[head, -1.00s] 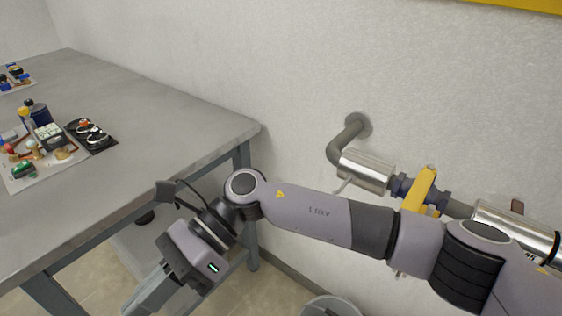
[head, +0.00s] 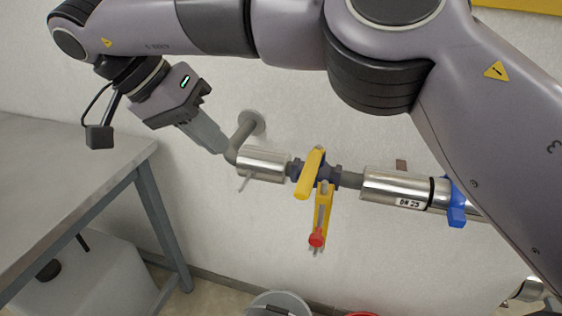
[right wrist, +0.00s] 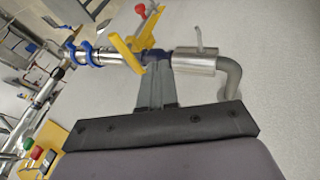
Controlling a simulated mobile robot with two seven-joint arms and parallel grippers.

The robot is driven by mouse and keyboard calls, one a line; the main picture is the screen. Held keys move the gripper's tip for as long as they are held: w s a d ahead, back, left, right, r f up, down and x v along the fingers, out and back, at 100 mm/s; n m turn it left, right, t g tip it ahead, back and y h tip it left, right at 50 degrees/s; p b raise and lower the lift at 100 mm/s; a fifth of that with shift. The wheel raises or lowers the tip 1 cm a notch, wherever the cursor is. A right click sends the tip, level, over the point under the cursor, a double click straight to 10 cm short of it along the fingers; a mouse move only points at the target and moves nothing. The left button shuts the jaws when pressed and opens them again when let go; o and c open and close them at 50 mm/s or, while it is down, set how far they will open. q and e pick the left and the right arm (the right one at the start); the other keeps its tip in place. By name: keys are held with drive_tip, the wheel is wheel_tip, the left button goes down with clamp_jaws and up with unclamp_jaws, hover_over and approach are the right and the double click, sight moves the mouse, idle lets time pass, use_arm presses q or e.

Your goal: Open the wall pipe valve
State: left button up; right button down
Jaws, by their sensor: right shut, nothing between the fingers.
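The wall pipe valve (head: 300,170) has a dark blue body and a yellow bar handle (head: 312,172) tilted across the pipe. A second yellow piece (head: 323,208) with a red knob (head: 316,239) hangs below it. In the right wrist view the yellow handle (right wrist: 127,53) and red knob (right wrist: 140,9) lie beyond the fingers. My right gripper (head: 221,150) is shut and empty, left of the valve near the pipe's elbow, with its fingers pointing down-right. It also shows in the right wrist view (right wrist: 156,66), its fingertips overlapping the pipe in the picture; contact cannot be told. My left gripper is out of view.
The pipe comes from a wall flange (head: 252,121) and has silver sleeves (head: 265,166), one marked DN 25. A blue clamp-like part (head: 456,205) sits farther right. A grey table (head: 70,185) stands left. A grey bin (head: 275,304) is on the floor below.

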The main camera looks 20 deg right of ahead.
sight(312, 168)
drive_tip(key=shift+w+d+r+h, duration=0.15)
drive_tip(key=shift+d+r, duration=0.15)
drive_tip(key=shift+r, duration=0.3)
drive_tip(key=shift+d+r+h, duration=0.15)
drive_tip(key=shift+d+r, duration=0.1)
drive_tip(key=shift+r, duration=0.3)
drive_tip(key=s+d+f+b, duration=0.1)
drive_tip(key=d+f+b, duration=0.1)
drive_tip(key=d+f, duration=0.6)
drive_tip(key=shift+s+d+b, duration=0.35)
drive_tip(key=shift+s+d, duration=0.05)
drive_tip(key=shift+d, duration=0.25)
